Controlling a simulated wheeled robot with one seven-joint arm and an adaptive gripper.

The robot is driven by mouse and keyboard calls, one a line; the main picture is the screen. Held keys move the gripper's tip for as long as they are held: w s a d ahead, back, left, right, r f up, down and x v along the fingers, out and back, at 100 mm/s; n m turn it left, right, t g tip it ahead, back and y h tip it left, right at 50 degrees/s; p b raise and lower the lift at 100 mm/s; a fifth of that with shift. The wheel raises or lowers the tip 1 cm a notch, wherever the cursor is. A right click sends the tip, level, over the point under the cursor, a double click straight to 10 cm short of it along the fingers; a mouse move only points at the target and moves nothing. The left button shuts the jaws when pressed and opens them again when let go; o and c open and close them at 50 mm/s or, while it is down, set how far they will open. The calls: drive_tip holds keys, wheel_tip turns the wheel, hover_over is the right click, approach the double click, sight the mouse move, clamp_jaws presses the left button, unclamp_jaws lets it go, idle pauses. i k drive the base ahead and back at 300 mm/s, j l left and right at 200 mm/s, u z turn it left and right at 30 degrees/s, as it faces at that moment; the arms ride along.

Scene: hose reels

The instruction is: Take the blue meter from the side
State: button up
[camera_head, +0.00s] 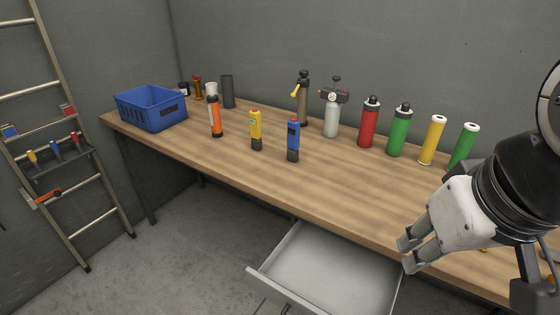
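The blue meter (293,141) stands upright on the wooden bench (330,192), near its front edge. It has a dark lower part and a small red spot near its top. A similar yellow meter (255,130) stands to its left, apart from it. My gripper (409,251) is at the lower right, over the front edge of the bench, well to the right of and nearer than the blue meter. Its two fingers point left with a small gap between them, and nothing shows in it.
An orange and black cylinder (215,117) stands left of the meters. Behind the blue meter are a grey canister with gauge (332,115) and red (369,124) and green (399,132) bottles. A blue crate (150,109) sits far left. An open drawer (330,270) juts out below. Bench right of the meter is clear.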

sight(293, 127)
drive_tip(key=i+j, duration=0.1)
drive_tip(key=j, duration=0.35)
drive_tip(key=i+j, duration=0.1)
drive_tip(key=j, duration=0.3)
drive_tip(key=i+j, duration=0.1)
drive_tip(key=j, duration=0.35)
drive_tip(key=j+z, duration=0.15)
drive_tip(key=z, duration=0.25)
drive_tip(key=j+z, duration=0.15)
drive_tip(key=z, duration=0.25)
drive_tip(key=j+z, duration=0.15)
drive_tip(key=z, duration=0.2)
drive_tip(key=j+z, duration=0.15)
drive_tip(key=z, duration=0.25)
drive_tip(key=i+j+z, duration=0.1)
drive_tip(key=i+j, duration=0.15)
drive_tip(key=j, duration=0.2)
